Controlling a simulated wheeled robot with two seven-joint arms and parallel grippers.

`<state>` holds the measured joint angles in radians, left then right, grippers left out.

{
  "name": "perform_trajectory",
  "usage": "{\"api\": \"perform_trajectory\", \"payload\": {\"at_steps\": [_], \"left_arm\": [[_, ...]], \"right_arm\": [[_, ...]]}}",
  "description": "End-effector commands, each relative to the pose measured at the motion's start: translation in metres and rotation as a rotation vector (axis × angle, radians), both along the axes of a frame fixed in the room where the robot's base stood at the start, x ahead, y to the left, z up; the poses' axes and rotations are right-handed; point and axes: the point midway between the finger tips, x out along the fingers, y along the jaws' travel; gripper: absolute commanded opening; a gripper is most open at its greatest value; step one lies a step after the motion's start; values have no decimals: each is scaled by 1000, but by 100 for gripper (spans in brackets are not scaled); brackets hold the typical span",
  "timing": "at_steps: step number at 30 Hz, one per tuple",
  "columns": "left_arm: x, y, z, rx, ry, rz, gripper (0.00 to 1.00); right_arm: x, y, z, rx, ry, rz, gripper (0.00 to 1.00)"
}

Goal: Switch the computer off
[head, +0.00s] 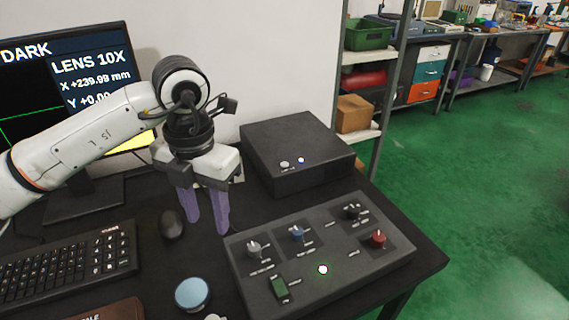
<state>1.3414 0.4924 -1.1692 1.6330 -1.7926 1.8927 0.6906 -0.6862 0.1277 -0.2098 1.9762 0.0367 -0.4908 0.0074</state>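A dark box that looks like the computer (320,139) stands on the black desk against the wall. Its top carries a small pale round button (284,164) and a lit bluish-white light (301,160). The monitor (69,57) at the left is lit and shows "DARK", "LENS 10X" and coordinates. My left gripper (208,228) points down between the monitor and the control panel, left of the box and clear of it. Its two purple fingers are apart with nothing between them. My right gripper is out of view.
A grey control panel (318,237) with several knobs, a green switch and a lit green light lies in front of the box. A mouse (172,225), a keyboard (68,263) and a blue-topped round item (192,294) are near the gripper. Shelving stands behind at right.

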Motion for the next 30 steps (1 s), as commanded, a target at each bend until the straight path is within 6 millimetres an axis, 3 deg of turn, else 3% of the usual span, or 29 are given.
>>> {"api": "perform_trajectory", "payload": {"at_steps": [1,6,30], "left_arm": [[0,0,0,0,0,0,40],[0,0,0,0,0,0,40],[0,0,0,0,0,0,40]], "right_arm": [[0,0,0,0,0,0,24],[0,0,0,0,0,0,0],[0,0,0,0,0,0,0]]}}
